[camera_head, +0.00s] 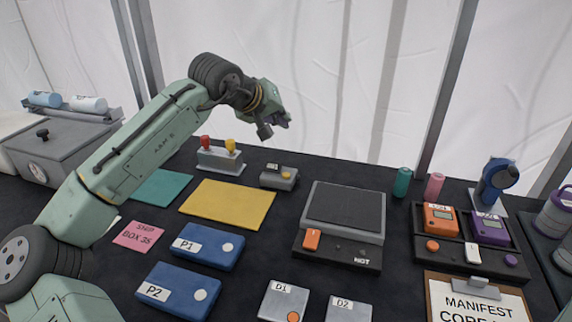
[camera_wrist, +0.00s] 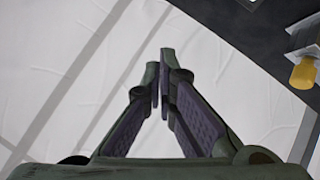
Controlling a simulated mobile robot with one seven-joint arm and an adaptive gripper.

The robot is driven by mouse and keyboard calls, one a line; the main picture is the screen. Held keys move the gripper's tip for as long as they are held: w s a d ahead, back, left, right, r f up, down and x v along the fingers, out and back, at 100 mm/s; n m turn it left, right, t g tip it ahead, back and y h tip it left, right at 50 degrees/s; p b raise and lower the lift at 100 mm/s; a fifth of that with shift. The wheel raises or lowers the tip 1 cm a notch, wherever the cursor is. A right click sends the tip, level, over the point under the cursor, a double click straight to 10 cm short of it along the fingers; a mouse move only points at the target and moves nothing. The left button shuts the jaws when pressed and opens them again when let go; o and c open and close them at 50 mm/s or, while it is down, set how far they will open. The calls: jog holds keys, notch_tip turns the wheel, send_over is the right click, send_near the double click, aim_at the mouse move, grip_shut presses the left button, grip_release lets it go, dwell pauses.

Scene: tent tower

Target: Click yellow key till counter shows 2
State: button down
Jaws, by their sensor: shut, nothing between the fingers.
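A small grey counter box (camera_head: 278,180) stands on the black table behind the hot plate. The counter box is not recognisable in the wrist view.
A stand with a red knob (camera_head: 205,141) and a yellow knob (camera_head: 230,144) is left of the counter box; a yellow knob also shows in the wrist view (camera_wrist: 302,74). A yellow mat (camera_head: 228,204) and hot plate (camera_head: 344,207) lie in front. Green and pink cylinders stand right.

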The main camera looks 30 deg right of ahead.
aim_at(283, 173)
jog(key=f, duration=0.2)
jog(key=y, duration=0.1)
jog(key=shift+s+a+f+n+g, duration=0.1)
jog(key=shift+s+f+n+g, duration=0.15)
jog(key=shift+f+n+g, duration=0.15)
notch_tip(283, 173, down, 9)
jog(key=b, duration=0.6)
jog(key=shift+r, duration=0.2)
jog(key=shift+f, duration=0.1)
dwell(0.8)
jog(key=shift+f, duration=0.4)
